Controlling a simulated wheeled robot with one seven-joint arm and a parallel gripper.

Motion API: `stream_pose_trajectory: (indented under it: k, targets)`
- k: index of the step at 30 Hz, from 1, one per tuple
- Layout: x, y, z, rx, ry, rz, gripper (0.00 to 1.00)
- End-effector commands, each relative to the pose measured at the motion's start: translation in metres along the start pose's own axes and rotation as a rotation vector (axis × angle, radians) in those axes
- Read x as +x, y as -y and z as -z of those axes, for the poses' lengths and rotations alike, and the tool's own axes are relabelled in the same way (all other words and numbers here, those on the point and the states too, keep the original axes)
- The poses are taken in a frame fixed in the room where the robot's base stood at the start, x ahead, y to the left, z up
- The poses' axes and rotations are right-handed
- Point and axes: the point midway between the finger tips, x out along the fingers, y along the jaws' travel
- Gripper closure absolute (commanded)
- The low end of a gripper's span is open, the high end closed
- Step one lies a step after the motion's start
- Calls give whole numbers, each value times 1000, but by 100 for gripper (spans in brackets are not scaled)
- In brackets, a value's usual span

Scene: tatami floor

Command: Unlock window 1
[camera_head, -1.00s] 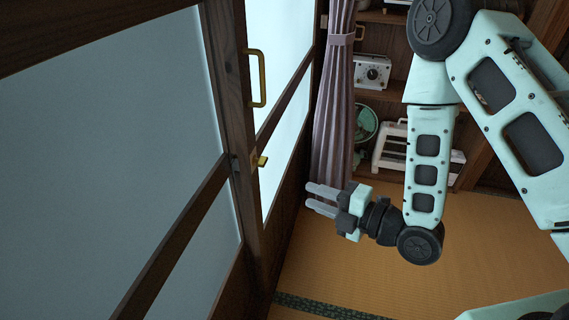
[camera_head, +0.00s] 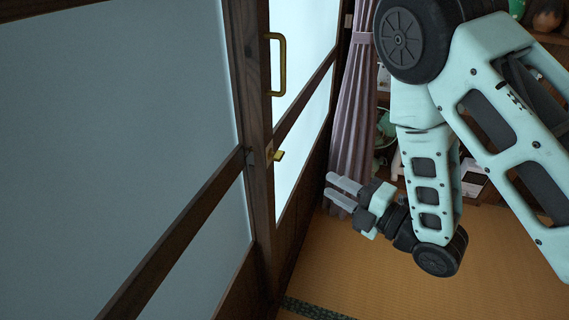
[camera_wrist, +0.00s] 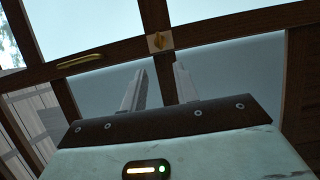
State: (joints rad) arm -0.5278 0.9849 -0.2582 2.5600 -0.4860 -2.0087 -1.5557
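The window (camera_head: 120,110) has frosted panes in dark wooden frames and fills the left of the head view. A small brass lock lever (camera_head: 279,155) sits on the dark upright where the sashes meet, below a brass pull handle (camera_head: 278,64). In the wrist view the lock (camera_wrist: 159,41) shows on the frame above the fingertips, with the handle (camera_wrist: 80,62) to its left. My gripper (camera_head: 343,190) is open and empty, with its two fingers apart. It points toward the window, to the right of and below the lock, and touches nothing that I can see.
A purple curtain (camera_head: 352,115) hangs behind my gripper at the window's right end. Wooden shelves with several items, including a green fan (camera_head: 385,128), stand at the back right. The tatami floor (camera_head: 345,265) below is clear.

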Motion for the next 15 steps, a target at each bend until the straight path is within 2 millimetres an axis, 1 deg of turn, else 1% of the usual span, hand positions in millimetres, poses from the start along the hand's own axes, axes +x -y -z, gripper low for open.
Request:
stream_pose_trajectory:
  k: [3, 15]
  targets:
    - [12, 6, 1, -6, -7, -7, 70]
    - [44, 6, 0, -3, -3, -8, 70]
